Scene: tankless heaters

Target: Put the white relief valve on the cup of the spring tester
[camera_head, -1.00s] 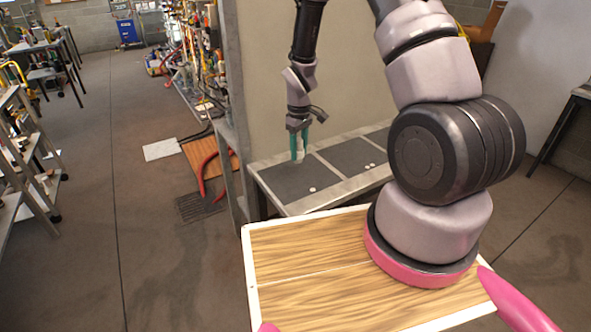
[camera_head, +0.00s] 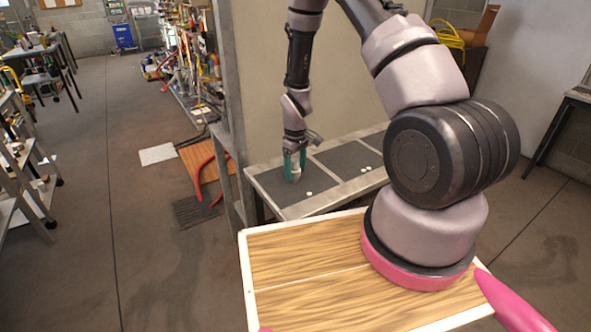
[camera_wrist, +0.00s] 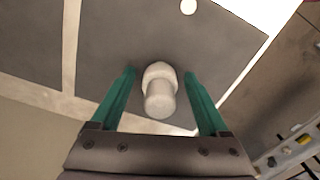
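The white relief valve (camera_wrist: 160,90) stands on the grey bench surface, a pale stubby cylinder with a wider collar. My gripper (camera_wrist: 160,78) has its two teal fingers apart, one on each side of the valve, with a visible gap on both sides. In the head view my gripper (camera_head: 294,174) is low over the left dark panel, with the white valve (camera_head: 296,165) partly hidden between the fingers. I cannot make out the spring tester or its cup in these views.
A small white disc (camera_head: 309,193) lies on the same dark panel; it also shows in the wrist view (camera_wrist: 188,6). The bench's light metal frame (camera_head: 290,209) edges the panels. A wall (camera_head: 270,90) stands close behind. Open floor (camera_head: 85,190) lies to the left.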

